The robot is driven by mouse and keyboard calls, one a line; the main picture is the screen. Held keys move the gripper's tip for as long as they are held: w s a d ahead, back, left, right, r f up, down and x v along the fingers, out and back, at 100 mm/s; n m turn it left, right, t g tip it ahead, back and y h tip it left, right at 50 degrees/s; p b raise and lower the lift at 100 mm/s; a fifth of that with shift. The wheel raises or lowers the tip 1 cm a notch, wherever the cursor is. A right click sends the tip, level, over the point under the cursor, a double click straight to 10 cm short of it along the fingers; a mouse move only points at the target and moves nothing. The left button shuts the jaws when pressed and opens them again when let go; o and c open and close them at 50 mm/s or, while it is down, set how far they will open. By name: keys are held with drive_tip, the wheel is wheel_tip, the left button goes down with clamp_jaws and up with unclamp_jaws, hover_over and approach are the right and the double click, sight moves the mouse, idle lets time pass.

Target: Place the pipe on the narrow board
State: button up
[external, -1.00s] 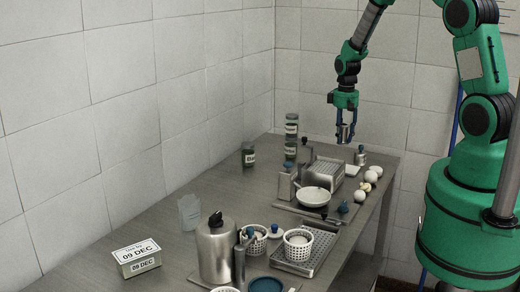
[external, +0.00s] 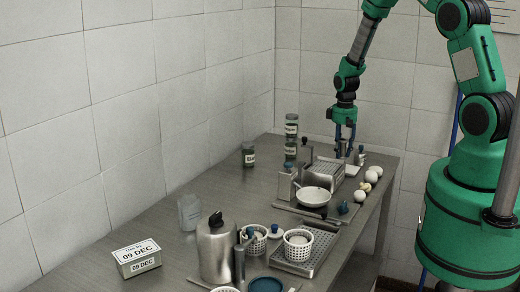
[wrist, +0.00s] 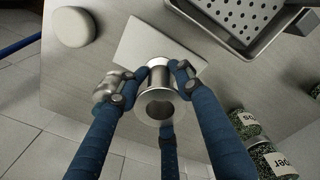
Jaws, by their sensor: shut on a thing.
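The pipe (external: 342,148) is a short, shiny metal tube at the far end of the table. In the wrist view the pipe (wrist: 158,106) shows its round open end towards the camera. My gripper (external: 345,137) points down with its blue fingers shut around the pipe; the gripper (wrist: 150,80) also shows in the wrist view. The narrow board (wrist: 147,40) is a pale, flat rectangle under and beyond the pipe in the wrist view. The pipe overlaps the board's edge there and hides part of it. I cannot tell whether the pipe touches the board.
A small metal piece (wrist: 107,88) stands close beside the left finger, partly hidden. A perforated tray (wrist: 243,18) and labelled jars (wrist: 248,125) lie to the right. A white round object (wrist: 73,27) is at upper left. Baskets (external: 297,245) stand on the nearer table.

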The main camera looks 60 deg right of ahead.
sight(346, 159)
drive_tip(key=shift+f, duration=1.85)
drive_tip(key=shift+f, duration=0.1)
drive_tip(key=o, duration=1.3)
wheel_tip(346, 159, up, 12)
drive_tip(key=shift+r, duration=0.1)
